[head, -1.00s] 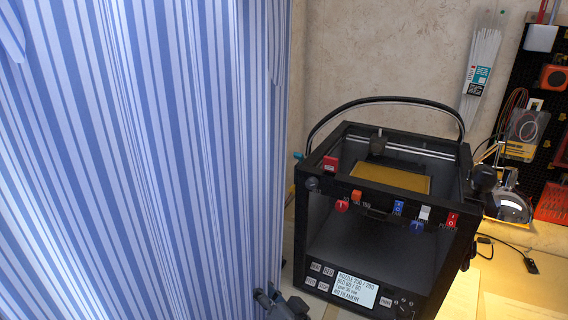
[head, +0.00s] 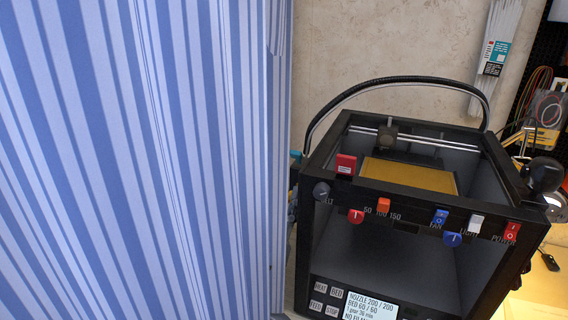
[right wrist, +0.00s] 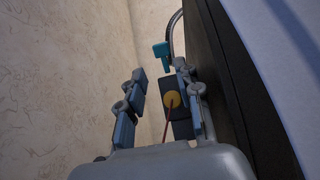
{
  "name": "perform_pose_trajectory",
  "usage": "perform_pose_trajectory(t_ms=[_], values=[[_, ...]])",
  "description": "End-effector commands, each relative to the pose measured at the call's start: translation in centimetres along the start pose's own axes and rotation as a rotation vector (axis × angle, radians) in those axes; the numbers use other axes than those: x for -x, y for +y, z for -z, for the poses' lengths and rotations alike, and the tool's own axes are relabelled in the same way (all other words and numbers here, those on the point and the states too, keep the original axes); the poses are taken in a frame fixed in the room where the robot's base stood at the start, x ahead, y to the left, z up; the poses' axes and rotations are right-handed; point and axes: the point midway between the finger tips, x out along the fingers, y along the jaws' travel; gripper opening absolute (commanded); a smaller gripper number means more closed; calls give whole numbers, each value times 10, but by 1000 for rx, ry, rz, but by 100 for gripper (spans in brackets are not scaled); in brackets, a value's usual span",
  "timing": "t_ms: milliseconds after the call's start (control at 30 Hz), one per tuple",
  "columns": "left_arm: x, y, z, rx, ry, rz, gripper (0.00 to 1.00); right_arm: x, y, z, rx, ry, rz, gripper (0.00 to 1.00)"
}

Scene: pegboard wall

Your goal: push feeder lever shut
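A teal lever-like piece (head: 296,156) sticks out at the upper left side of the black printer (head: 480,215) in the head view, partly cut off by the striped curtain. I take it for the feeder lever. It also shows in the right wrist view (right wrist: 161,54), above a dark block with a yellow round part (right wrist: 173,99) and a thin red strand. My right gripper (right wrist: 160,80) is open, with the teal piece just beyond its fingertips and apparently apart from them. Nothing shows held between the fingers. My left gripper is not in view.
A blue-and-white striped curtain (head: 140,160) fills the left of the head view and hides the area beside the printer. The printer's dark side wall (right wrist: 235,90) stands close at the right of the right gripper. A black cable (head: 405,82) arches over the printer.

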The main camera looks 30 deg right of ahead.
Motion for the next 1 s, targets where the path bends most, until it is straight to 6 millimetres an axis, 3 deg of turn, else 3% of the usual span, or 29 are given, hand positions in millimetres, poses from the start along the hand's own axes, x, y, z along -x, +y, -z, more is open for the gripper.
perform_pose_trajectory(t_ms=[167, 533, 833, 867, 1000], values=[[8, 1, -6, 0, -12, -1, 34, -15, -1, -2, -2, -1, 3, 34], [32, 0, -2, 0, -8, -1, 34, -69, -1, -2, 2, -2, 2, 34], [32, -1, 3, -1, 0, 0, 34, -74, 0, 0, 2, 0, 1, 34], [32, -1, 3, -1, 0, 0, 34, -74, 0, 0, 2, 0, 1, 32], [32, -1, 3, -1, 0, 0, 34, -74, 0, 0, 2, 0, 0, 3]])
